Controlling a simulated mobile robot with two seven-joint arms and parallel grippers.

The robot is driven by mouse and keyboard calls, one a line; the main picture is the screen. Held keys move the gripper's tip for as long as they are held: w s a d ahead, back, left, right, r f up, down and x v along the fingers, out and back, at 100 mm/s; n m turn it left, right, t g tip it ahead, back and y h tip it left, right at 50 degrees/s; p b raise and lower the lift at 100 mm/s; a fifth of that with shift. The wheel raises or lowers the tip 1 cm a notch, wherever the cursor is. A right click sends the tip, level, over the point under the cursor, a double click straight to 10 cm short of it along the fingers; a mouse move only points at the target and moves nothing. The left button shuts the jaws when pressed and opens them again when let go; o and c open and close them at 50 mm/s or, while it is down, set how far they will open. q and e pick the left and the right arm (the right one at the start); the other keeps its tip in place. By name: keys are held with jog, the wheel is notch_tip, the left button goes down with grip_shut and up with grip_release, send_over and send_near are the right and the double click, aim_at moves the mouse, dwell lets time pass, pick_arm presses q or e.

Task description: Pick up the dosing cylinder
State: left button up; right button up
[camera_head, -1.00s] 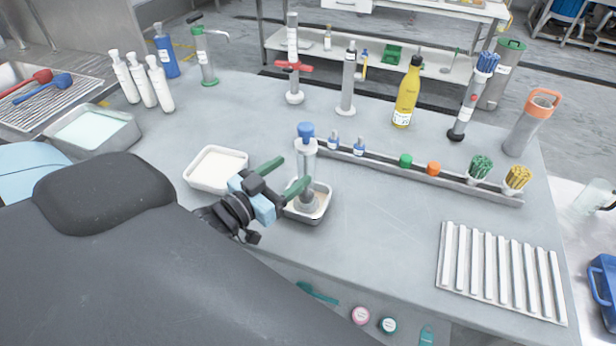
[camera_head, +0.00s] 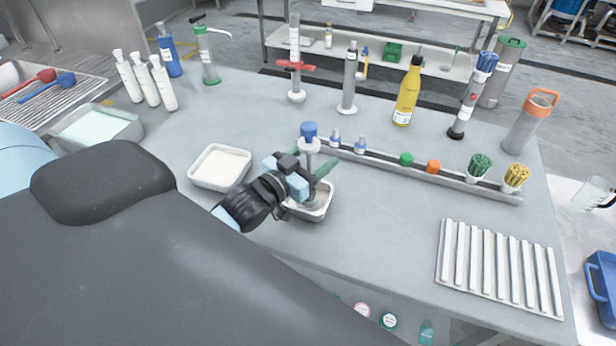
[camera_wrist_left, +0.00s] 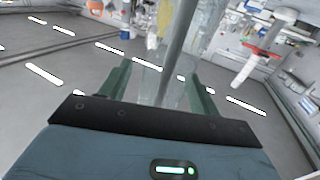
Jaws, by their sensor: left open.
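The dosing cylinder (camera_head: 309,132), a clear upright tube with a blue cap, stands in a small square tray (camera_head: 322,211) near the middle of the table. My left gripper (camera_head: 312,159) is open, with one green finger on each side of the tube. In the left wrist view the clear cylinder (camera_wrist_left: 175,45) with a grey rod inside rises between the two spread fingers. I cannot tell whether either finger touches it. The cylinder's lower part is mostly hidden by the gripper in the head view. My right gripper is not in view.
A white tray (camera_head: 219,168) of pale content sits left of the gripper. A long narrow rack (camera_head: 385,164) with small bottles and caps runs close behind the cylinder. A yellow bottle (camera_head: 408,94) stands farther back. A ribbed white tray (camera_head: 498,270) lies at the front right.

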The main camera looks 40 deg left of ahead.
pick_arm(q)
grip_shut()
dwell(0.3)
jog(key=shift+r, duration=0.1)
